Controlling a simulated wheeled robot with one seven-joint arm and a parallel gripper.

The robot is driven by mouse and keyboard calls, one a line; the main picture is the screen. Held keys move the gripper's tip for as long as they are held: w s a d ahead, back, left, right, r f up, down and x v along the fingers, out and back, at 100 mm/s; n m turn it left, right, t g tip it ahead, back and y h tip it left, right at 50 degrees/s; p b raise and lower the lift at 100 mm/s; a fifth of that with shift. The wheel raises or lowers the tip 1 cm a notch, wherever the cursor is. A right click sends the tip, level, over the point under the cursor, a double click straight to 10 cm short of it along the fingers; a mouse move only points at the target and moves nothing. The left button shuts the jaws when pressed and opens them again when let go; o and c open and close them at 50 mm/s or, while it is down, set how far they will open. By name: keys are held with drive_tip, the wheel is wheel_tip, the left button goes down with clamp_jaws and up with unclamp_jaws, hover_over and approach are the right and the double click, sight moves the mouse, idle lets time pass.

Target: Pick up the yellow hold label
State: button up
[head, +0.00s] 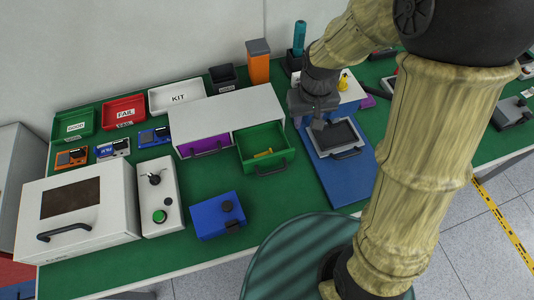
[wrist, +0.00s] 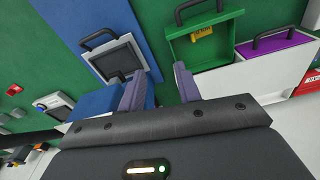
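The yellow hold label (wrist: 202,34) lies inside the open green drawer (wrist: 176,45), near its front wall, in the wrist view. In the head view it is a small yellow strip (head: 263,153) on the floor of the green drawer (head: 247,150). My gripper (wrist: 160,84) is open, with nothing seen between its two fingers. In the head view my gripper (head: 318,120) is to the right of the drawer, above the grey-framed tray on the blue board. It is apart from the label.
The white cabinet (head: 228,112) also has a shut purple drawer (head: 205,146) left of the green one. A blue box (head: 216,215) with black knobs stands in front. The grey-framed tray (head: 334,137) has a raised handle. Bins and an orange container (head: 258,66) stand behind.

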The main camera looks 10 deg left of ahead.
drive_tip(key=w+a+f+n+g, duration=0.1)
drive_tip(key=a+f+n, duration=0.1)
drive_tip(key=a, duration=0.7)
drive_tip(key=shift+w, duration=0.25)
drive_tip(key=shift+a, duration=0.1)
drive_tip(key=p, duration=0.2)
hover_over(271, 151)
wheel_tip(271, 151, down, 12)
drive_tip(key=shift+s+f, duration=0.1)
drive_tip(key=shift+f, duration=0.05)
drive_tip(key=shift+f, duration=0.1)
drive_tip(key=shift+f+p, duration=0.8)
drive_tip(key=shift+f, duration=1.7)
